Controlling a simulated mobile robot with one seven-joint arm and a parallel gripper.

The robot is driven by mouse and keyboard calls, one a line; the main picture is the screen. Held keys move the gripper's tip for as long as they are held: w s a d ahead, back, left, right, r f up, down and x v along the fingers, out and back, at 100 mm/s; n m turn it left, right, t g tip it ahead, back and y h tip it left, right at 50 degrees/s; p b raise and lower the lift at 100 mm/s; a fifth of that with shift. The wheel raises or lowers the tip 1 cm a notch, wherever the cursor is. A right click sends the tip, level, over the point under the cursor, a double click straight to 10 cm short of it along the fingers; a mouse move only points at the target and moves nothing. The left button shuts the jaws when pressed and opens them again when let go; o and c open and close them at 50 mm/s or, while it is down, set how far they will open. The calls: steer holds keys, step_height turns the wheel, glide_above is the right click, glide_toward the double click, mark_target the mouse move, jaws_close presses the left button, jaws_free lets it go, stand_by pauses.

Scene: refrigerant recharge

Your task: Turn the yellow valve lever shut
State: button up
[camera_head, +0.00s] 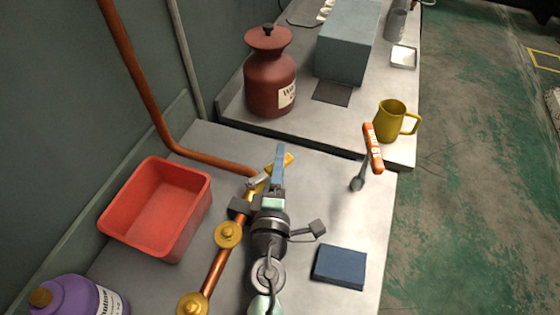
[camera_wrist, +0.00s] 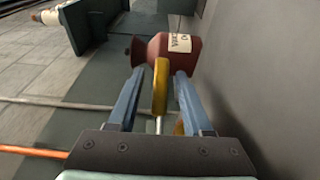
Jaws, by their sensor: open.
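The yellow valve lever (camera_head: 289,159) is on the copper pipe line in the middle of the near bench, partly hidden by my gripper (camera_head: 279,160). In the wrist view the lever (camera_wrist: 161,88) stands upright between the two blue fingers of my gripper (camera_wrist: 159,76). A gap shows on each side of it, so the fingers are around the lever and open. The metal valve body (camera_head: 258,183) shows just left of my gripper in the head view. Part of another yellow piece shows low behind the right finger in the wrist view.
The copper pipe (camera_head: 217,267) carries brass fittings (camera_head: 228,235). A red bin (camera_head: 143,238) and purple bottle (camera_head: 82,298) stand left. A blue block (camera_head: 340,267) and an orange-handled tool (camera_head: 373,148) are right. A dark red jar (camera_head: 268,85) and yellow mug (camera_head: 388,122) stand behind.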

steer(key=s+b, duration=0.1)
steer(key=s, duration=0.3)
steer(key=s+b, duration=0.1)
steer(key=s, duration=0.3)
steer(key=s+a+b, duration=0.1)
steer(key=s, duration=0.3)
steer(key=shift+f+b, duration=0.2)
steer(key=shift+b, duration=0.1)
steer(key=shift+s+r, duration=0.15)
steer(key=shift+s, duration=0.3)
